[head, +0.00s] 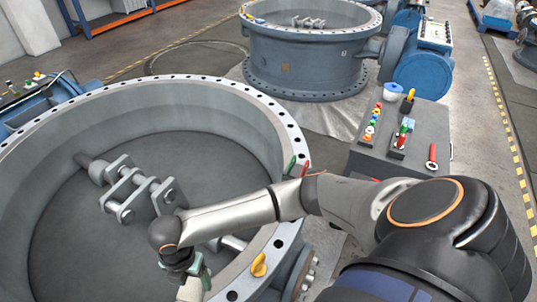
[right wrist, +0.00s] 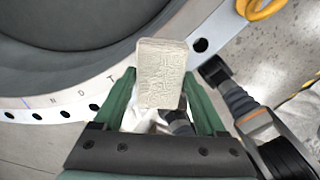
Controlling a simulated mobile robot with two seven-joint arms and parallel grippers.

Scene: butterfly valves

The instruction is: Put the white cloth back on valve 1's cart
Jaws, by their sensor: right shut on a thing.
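My right gripper (head: 194,281) is low in the head view, at the inner edge of the near valve's flange (head: 290,150). In the right wrist view its green fingers (right wrist: 161,90) are shut on a pale, textured, folded piece, the white cloth (right wrist: 160,65). The cloth sticks out past the fingertips, in front of the flange. In the head view only a small pale part of the cloth (head: 190,291) shows at the bottom edge. A grey cart (head: 372,161) stands right of the near valve. Its number cannot be read. My left gripper is not in view.
The cart top holds a blue-and-white bowl (head: 392,91), trays of coloured pieces and a red-handled tool (head: 432,156). Red and green markers (head: 305,168) and a yellow eye (head: 258,265) stand on the near flange. A second valve (head: 305,55) stands behind. The aisle at right is mostly clear.

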